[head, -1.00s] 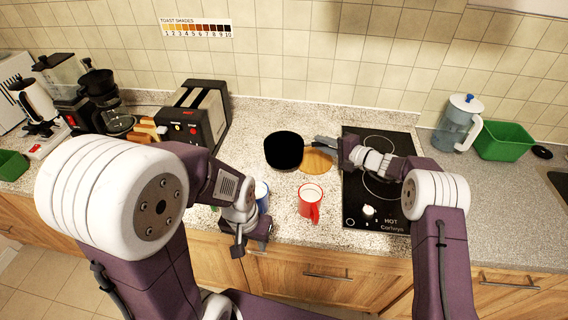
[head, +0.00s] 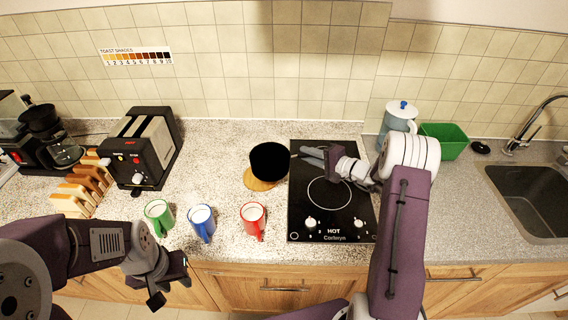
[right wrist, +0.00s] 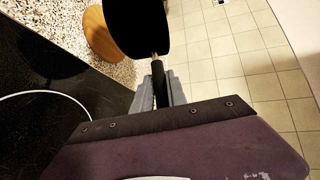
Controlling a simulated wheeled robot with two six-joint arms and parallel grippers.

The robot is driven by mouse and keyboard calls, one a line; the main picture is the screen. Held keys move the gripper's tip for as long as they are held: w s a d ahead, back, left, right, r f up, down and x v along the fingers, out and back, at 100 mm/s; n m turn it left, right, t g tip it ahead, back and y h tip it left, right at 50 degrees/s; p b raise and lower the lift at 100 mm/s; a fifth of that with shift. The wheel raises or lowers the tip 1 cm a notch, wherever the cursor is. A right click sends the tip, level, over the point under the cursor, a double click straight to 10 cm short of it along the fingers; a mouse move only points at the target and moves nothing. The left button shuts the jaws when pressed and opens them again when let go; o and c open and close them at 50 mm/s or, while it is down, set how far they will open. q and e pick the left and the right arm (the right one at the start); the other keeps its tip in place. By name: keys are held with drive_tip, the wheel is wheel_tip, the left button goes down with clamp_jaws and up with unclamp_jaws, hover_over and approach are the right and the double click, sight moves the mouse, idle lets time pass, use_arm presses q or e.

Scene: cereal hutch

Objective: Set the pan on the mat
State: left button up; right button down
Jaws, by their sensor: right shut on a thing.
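The black pan (head: 270,161) is held upright by its handle in my right gripper (head: 313,155). In the head view it covers the back part of the round wooden mat (head: 258,185), whose front edge shows on the counter left of the hob. In the right wrist view, the grey fingers (right wrist: 158,97) are shut on the handle. There the pan (right wrist: 138,28) seems raised, with the mat (right wrist: 102,36) beside it in the picture. Its exact height is unclear. My left gripper (head: 170,289) is open and empty in front of the counter.
The black hob (head: 330,215) lies right of the mat, under my right arm. A toaster (head: 142,150) stands at left. The counter between toaster and mat is clear.

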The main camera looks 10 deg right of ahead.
drive_tip(key=w+a+f, duration=0.1)
drive_tip(key=f, duration=0.1)
drive_tip(key=w+a+f+p, duration=0.1)
drive_tip(key=w+f, duration=0.1)
drive_tip(key=w+a+f+p, duration=0.1)
drive_tip(key=f, duration=0.2)
drive_tip(key=shift+w, duration=0.35)
drive_tip(key=shift+w+f, duration=0.1)
drive_tip(key=shift+f, duration=0.05)
drive_tip(key=shift+f+b, duration=0.15)
drive_tip(key=shift+b, duration=0.2)
drive_tip(key=c, duration=1.3)
unclamp_jaws()
